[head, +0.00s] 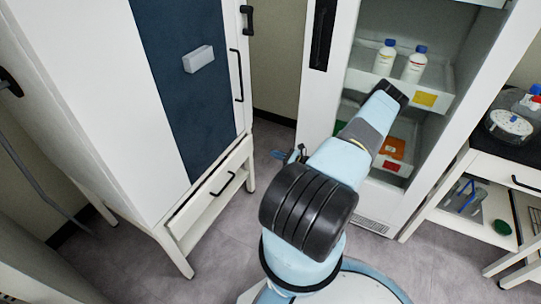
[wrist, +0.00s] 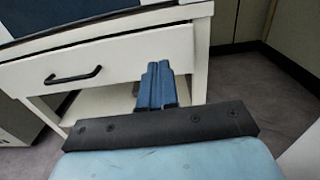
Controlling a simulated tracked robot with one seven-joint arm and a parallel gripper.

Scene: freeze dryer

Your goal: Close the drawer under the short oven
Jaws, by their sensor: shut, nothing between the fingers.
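The oven (head: 165,75) is a white unit with a dark blue door panel, at the left of the head view, on a white stand. The drawer (head: 213,194) under it has a black bar handle (head: 224,184). In the wrist view the drawer front (wrist: 125,52) and its handle (wrist: 73,75) fill the upper left. The drawer appears to stand slightly out from its frame. My gripper (wrist: 159,68) has blue fingers, shut and empty, in front of the right part of the drawer, right of the handle. I cannot tell whether the fingertips touch the front.
An open white cabinet (head: 321,100) with bottles (head: 385,58) on its shelves stands behind my arm. A bench (head: 490,178) with a dark top is at the right. Grey floor (head: 110,255) is clear in front of the stand, which is open below the drawer.

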